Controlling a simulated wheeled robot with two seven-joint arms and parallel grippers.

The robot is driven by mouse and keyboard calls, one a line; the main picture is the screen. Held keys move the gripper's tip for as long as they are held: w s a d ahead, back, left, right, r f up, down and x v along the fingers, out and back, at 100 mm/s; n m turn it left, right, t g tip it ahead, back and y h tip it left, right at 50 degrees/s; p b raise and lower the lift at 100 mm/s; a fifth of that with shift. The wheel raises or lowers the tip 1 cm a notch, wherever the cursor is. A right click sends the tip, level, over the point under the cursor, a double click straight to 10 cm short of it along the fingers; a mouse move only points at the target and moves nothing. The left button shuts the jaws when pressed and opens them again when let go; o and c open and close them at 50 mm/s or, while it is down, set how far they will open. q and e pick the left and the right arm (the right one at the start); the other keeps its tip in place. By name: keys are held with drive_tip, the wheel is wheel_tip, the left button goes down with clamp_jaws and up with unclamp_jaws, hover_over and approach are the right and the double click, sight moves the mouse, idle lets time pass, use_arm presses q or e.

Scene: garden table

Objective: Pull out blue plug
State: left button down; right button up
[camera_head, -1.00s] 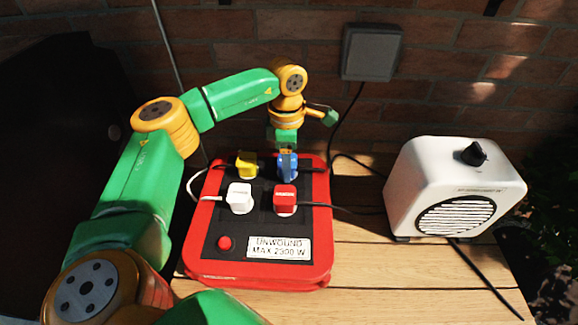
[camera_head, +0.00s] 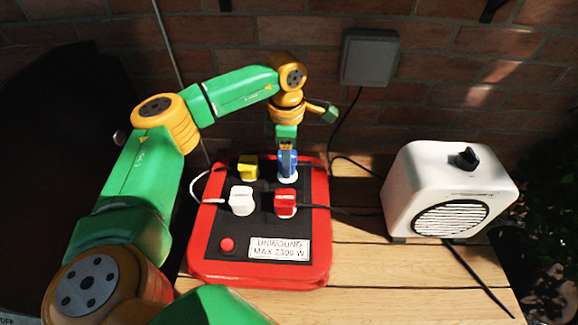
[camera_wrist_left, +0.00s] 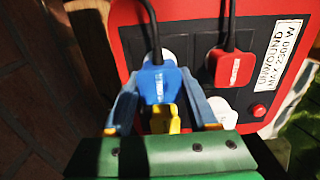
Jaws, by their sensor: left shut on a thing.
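The blue plug (camera_head: 287,163) is at the back right of a red-rimmed socket box (camera_head: 320,240). My left gripper (camera_head: 287,148) comes down from above and is shut on the blue plug. In the left wrist view, the blue plug (camera_wrist_left: 160,82) sits between the two fingers (camera_wrist_left: 160,92), with its black cord running off the top. A white round part (camera_wrist_left: 157,57) shows by the plug's base; I cannot tell whether the plug's pins are clear of the socket. My right gripper is not in view.
A yellow plug (camera_head: 247,167), a white plug (camera_head: 241,201) and a red plug (camera_head: 285,205) stand close by on the box. A white heater (camera_head: 450,190) stands at the right. A grey wall box (camera_head: 369,57) hangs behind. Bare wooden table (camera_head: 365,262) shows at the front right.

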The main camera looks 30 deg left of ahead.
use_arm(q)
drive_tip(key=shift+r+p, duration=1.6)
drive_tip(key=shift+r, duration=0.25)
